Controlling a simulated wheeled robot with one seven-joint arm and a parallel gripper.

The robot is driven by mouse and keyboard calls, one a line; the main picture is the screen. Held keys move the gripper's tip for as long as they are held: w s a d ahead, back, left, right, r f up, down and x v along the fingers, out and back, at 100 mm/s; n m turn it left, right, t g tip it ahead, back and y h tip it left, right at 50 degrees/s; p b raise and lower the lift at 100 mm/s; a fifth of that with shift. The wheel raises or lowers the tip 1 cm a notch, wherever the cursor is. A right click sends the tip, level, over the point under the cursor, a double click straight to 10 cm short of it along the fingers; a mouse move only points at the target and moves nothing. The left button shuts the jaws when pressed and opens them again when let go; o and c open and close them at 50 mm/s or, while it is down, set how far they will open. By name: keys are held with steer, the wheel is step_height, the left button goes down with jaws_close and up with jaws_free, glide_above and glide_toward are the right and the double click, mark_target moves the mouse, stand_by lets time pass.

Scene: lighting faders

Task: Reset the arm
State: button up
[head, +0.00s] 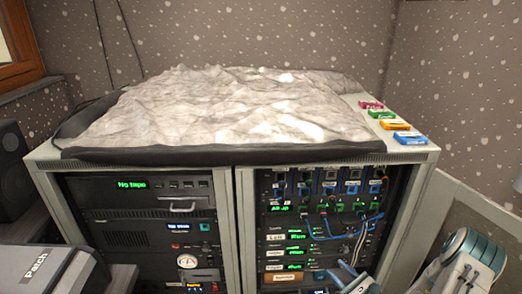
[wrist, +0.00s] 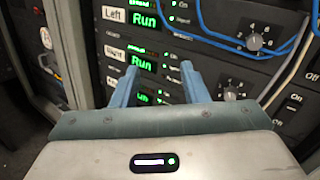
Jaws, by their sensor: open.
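My gripper (wrist: 158,70) is in front of the right-hand rack's panel, with its two blue fingers apart and nothing between them. It also shows at the bottom edge of the head view (head: 350,274), low in front of the right rack (head: 300,232). In the wrist view, the fingertips point at rows with green "Run" displays (wrist: 144,19) and white labels "Left" and "Right". I cannot tell whether the fingertips touch the panel. A white and teal part of my arm shows at the lower right of the head view.
Blue cables (head: 345,232) loop across the right rack, with small faders above. The left rack (head: 150,218) shows "No tape". A crumpled pale sheet (head: 220,105) covers most of the top, beside several coloured blocks (head: 396,125). A grey "Patch" box (head: 45,270) stands front left.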

steer(key=s+a+r+n+g+y+p, duration=0.1)
steer(key=s+a+r+n+g+p, duration=0.15)
steer(key=a+r+n+g, duration=0.45)
steer(key=s+a+r+n+g+p, duration=0.1)
steer(key=s+a+r+n+g, duration=0.25)
steer(key=r, duration=0.55)
steer(key=s+a+r+n+g+y+p, duration=0.1)
steer(key=s+a+r+n+g+p, duration=0.1)
steer(key=s+a+r+n+g, duration=0.45)
steer(key=s+d+r+n+t+h+p, duration=0.2)
steer(key=s+r+n+h, duration=0.3)
steer(key=r, duration=0.5)
steer(key=s+d+r+n+t+h+p, duration=0.2)
steer(key=s+d+r+n+h+p, duration=0.1)
steer(key=r, duration=0.7)
steer(key=s+n+h+p, duration=0.1)
steer(key=s+n+h, duration=0.1)
steer(key=s+h, duration=0.1)
steer(key=shift+s+d+r+h, duration=0.15)
steer(key=shift+r+h, duration=0.2)
steer(key=shift+h, duration=0.05)
steer(key=shift+c, duration=0.5)
